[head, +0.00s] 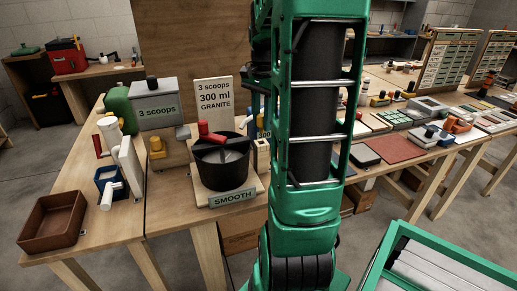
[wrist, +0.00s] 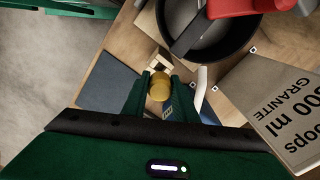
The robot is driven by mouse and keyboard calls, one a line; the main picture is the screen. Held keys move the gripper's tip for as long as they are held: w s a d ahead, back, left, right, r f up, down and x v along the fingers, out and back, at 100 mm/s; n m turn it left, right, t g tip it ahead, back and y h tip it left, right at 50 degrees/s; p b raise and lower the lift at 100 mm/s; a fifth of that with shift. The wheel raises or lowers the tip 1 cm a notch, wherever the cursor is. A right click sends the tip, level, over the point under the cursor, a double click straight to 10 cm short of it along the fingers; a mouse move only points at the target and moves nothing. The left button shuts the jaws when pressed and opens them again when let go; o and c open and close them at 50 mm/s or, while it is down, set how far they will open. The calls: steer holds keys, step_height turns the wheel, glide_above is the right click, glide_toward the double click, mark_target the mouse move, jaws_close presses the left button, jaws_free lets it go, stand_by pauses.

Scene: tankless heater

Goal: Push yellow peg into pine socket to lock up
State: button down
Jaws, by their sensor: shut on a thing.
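The yellow peg (wrist: 160,90) shows in the wrist view as a round yellow piece between my green fingers. My gripper (wrist: 159,80) is shut on it. A small pale pine block (wrist: 159,64) with a dark opening, which looks like the pine socket, is just beyond the peg. From this angle I cannot tell whether the peg is inside the opening or only lined up above it. In the head view the pale block (head: 262,157) stands right of the black pot, beside my arm. My arm hides most of the gripper and the peg there.
A black pot (head: 222,168) with a red handle stands on a board marked SMOOTH, left of the block. A GRANITE sign (head: 213,92) stands behind it. A brown tray (head: 54,219) lies at the bench's left end.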

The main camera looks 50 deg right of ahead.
mark_target(261, 132)
steer(key=shift+f, duration=0.15)
steer(key=shift+f, duration=1.5)
steer(key=shift+f, duration=1.1)
stand_by(1.5)
steer(key=c, duration=1.4)
jaws_free()
steer(key=shift+o, duration=0.2)
step_height(261, 132, up, 11)
steer(key=shift+w+a+f, duration=0.1)
